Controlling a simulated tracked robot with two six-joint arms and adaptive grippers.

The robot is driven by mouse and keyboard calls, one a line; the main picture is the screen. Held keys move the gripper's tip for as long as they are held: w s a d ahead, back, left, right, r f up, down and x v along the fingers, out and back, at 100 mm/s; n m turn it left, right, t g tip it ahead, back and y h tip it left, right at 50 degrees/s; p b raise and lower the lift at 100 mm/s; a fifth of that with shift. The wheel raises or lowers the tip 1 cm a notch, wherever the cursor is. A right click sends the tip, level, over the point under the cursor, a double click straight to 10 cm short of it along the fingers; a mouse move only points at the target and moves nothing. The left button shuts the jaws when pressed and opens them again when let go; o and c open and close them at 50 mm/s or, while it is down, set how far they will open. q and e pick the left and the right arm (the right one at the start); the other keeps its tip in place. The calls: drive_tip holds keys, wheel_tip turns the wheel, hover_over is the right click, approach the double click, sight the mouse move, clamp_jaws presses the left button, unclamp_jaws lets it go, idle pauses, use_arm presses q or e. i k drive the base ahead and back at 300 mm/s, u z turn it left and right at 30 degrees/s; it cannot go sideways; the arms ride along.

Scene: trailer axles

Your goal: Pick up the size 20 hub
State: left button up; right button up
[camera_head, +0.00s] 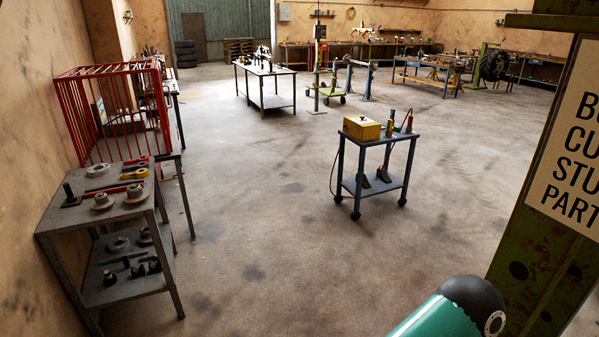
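Several hub-like round flanged parts are on a grey metal bench at the left. One grey hub-like part (134,191) and another (102,200) sit side by side near the front edge of its top. A flat ring-like part (97,170) lies farther back on the top. More round parts, such as one at the left of the lower shelf (118,244), are partly shaded by the top. No size marking is readable, so I cannot tell which is the size 20 hub. Neither of my grippers is in view.
The grey bench (62,222) stands against the left wall, with a red cage (110,112) behind it. A blue wheeled cart (376,140) carries a yellow box (362,128). A green post (545,240) blocks the right. The floor (265,210) between bench and cart is clear.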

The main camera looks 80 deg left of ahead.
sight(104, 203)
drive_tip(key=z, duration=0.6)
drive_tip(key=i, duration=0.2)
drive_tip(key=u, duration=3.45)
drive_tip(key=i, duration=0.15)
drive_tip(key=u, duration=0.9)
drive_tip(key=k, duration=0.85)
drive_tip(key=u, duration=0.2)
drive_tip(key=i, duration=0.85)
drive_tip(key=z, duration=0.05)
